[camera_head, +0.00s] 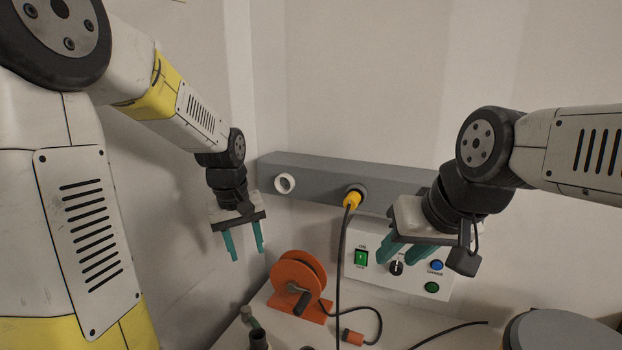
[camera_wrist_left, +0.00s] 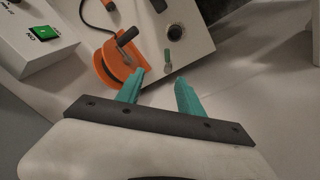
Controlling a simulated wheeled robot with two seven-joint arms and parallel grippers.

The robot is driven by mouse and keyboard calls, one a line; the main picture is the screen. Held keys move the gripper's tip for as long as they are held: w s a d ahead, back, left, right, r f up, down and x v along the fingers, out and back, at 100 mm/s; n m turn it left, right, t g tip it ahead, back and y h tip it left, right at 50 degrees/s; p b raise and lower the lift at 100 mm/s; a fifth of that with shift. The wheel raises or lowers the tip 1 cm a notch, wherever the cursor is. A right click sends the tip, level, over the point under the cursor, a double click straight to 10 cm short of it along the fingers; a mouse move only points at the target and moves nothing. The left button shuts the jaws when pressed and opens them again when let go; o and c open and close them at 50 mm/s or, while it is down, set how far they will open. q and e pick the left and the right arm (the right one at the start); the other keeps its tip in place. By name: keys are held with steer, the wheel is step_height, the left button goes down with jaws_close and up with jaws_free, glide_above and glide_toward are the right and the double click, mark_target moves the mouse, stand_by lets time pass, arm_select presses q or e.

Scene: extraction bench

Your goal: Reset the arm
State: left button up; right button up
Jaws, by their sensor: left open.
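My left gripper (camera_head: 244,246) hangs in the air at the left of the head view, its teal fingers apart and pointing down, with nothing between them. It also shows in the left wrist view (camera_wrist_left: 160,88), open and empty above the bench. My right gripper (camera_head: 402,252) is in front of the control box, its teal fingers pointing down and to the left. The fingers are seen at a slant, and no held thing shows between them.
An orange cable reel (camera_head: 297,285) stands on the white bench (camera_head: 262,312). A grey rail (camera_head: 313,172) on the wall has a yellow plug (camera_head: 352,199) with a hanging cable. The control box (camera_head: 372,277) has a green switch. A grey round object (camera_head: 560,330) is at the lower right.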

arm_select(q)
steer(key=s+r+m+t, duration=0.2)
steer(key=s+r, duration=0.3)
steer(key=s, duration=0.3)
steer(key=s+r+m+t+h, duration=0.1)
steer(key=s+r+m+t, duration=0.1)
steer(key=s+r, duration=0.3)
steer(key=s, duration=0.3)
steer(key=shift+s+d+m, duration=0.25)
steer(key=shift+d+m, duration=0.05)
